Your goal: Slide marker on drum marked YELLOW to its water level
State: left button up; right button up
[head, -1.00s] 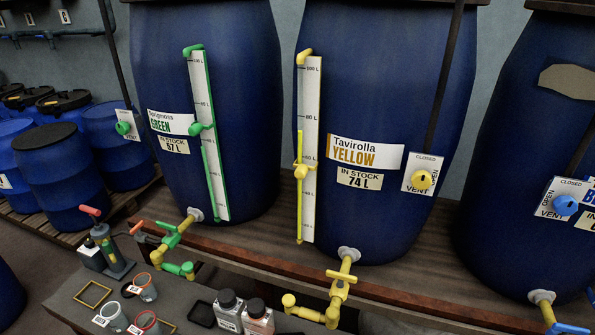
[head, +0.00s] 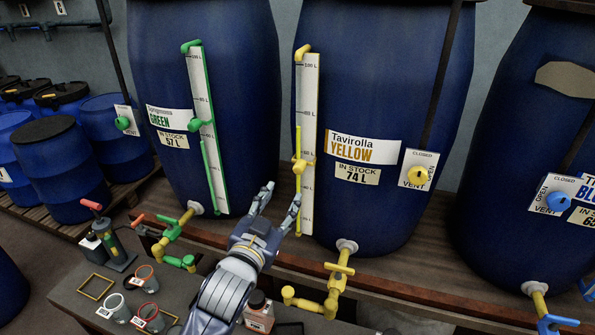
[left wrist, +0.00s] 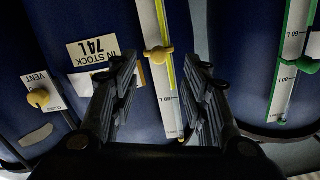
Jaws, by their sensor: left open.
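The blue drum marked YELLOW (head: 392,92) stands in the middle, with an "IN STOCK 74 L" label (head: 357,173). Its white level scale (head: 310,100) runs upright on the drum's left side. In the left wrist view the marker (left wrist: 158,55) shows beyond the fingers, near the scale. My left gripper (head: 279,193) is open and empty, below and left of the marker, apart from it. My right gripper is not in view.
A GREEN drum (head: 240,60) with a green gauge stands left, a BLUE drum (head: 530,130) right. Yellow tap piping (head: 335,285) juts out below.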

aim_at(297, 171)
pick_arm(q)
jog(key=x, duration=0.3)
jog(key=p+x, duration=0.1)
jog(key=x, duration=0.3)
jog(key=r+x, duration=0.1)
jog(key=x, duration=0.3)
jog(key=shift+d+r+p, duration=0.1)
jog(key=shift+d+p, duration=0.15)
jog(key=shift+p, duration=0.05)
grip_shut()
